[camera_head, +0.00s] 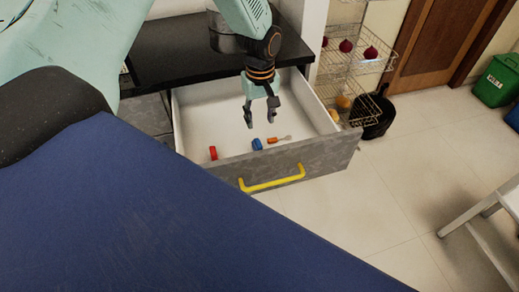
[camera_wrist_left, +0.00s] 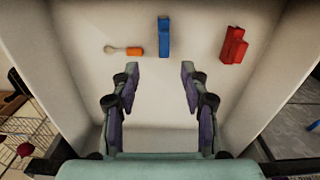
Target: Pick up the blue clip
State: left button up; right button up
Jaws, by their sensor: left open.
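The blue clip (camera_head: 257,144) lies on the white floor of the open drawer (camera_head: 325,113), near the drawer's front panel. It also shows in the left wrist view (camera_wrist_left: 164,37), beyond the fingertips and roughly centred between them. My left gripper (camera_head: 261,112) points down into the drawer, open and empty. In the left wrist view its two fingers (camera_wrist_left: 160,70) are apart, with bare drawer floor between them. The fingers do not touch the clip. My right gripper is not in view.
A red clip (camera_head: 213,153) lies left of the blue one, and an orange-handled tool (camera_head: 279,139) lies to its right. The front panel with a yellow handle (camera_head: 272,181) and the drawer walls bound the space. A dark countertop (camera_head: 180,50) is behind, and a wire rack (camera_head: 345,75) stands right.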

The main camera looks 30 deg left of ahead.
aim_at(258, 142)
pick_arm(q)
jog(key=f+b, duration=0.2)
jog(key=shift+s+a+f, duration=0.15)
jog(key=shift+s+f, duration=0.05)
jog(key=shift+f, duration=0.15)
jog(key=shift+s+f+b, duration=0.15)
jog(key=shift+f+b, duration=0.35)
jog(key=shift+b, duration=0.1)
jog(key=shift+w+f, duration=0.2)
jog(key=shift+f, duration=0.35)
jog(key=shift+s+f+b, duration=0.15)
jog(key=shift+f+b, duration=0.25)
jog(key=shift+f, duration=0.35)
jog(key=shift+s+f+b, duration=0.1)
jog(key=shift+f+b, duration=0.25)
jog(key=shift+f, duration=0.35)
notch_tip(258, 142, down, 4)
jog(key=shift+f+b, duration=0.1)
jog(key=shift+b, duration=0.75)
jog(key=shift+r, duration=0.2)
jog(key=shift+c, duration=0.6)
jog(key=c, duration=0.8)
